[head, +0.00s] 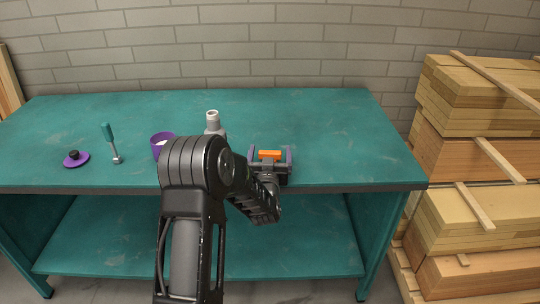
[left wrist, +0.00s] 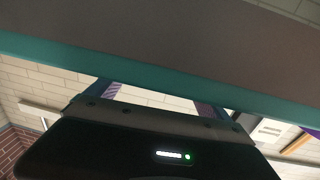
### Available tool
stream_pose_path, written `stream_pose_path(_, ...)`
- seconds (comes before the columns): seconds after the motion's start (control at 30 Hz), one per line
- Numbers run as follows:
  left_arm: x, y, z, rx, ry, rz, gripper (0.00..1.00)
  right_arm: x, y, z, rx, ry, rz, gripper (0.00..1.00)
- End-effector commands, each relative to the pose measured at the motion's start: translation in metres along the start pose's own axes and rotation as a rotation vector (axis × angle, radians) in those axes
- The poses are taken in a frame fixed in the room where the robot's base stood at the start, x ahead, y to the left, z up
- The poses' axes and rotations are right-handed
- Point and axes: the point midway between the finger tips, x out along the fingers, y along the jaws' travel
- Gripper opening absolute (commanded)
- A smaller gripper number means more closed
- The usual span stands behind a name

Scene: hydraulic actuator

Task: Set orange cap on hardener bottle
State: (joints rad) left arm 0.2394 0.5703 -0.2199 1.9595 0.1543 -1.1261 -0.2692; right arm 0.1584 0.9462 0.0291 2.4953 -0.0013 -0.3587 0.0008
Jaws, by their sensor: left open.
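The orange cap (head: 269,155) shows in the head view near the front right of the teal table. My left gripper (head: 270,155) is open, with one finger on each side of the cap. I cannot tell whether either finger touches it. A grey bottle (head: 213,120), likely the hardener bottle, stands left of the gripper, its lower part hidden by my arm. In the left wrist view, the fingers of my left gripper (left wrist: 158,98) are apart at the table edge, and no cap shows between them. My right gripper is not in view.
On the teal table (head: 320,115) are a purple cup (head: 161,145), partly behind my arm, a teal-handled tool (head: 110,140) and a purple lid with a black knob (head: 76,159). Stacked timber (head: 480,150) stands at the right. The table's back and right areas are clear.

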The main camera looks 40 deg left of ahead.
Motion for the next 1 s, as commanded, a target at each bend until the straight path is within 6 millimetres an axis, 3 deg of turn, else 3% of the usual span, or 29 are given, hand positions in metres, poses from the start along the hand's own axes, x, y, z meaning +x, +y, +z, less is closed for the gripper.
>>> stream_pose_path(0.57, -0.0002, -0.0002, 0.0001, 0.000, 0.000, 0.000, 0.90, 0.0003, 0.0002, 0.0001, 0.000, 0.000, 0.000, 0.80)
stream_pose_path(1.0, -0.0002, -0.0002, 0.0001, 0.000, 0.000, 0.000, 0.54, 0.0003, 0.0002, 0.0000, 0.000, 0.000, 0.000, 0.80)
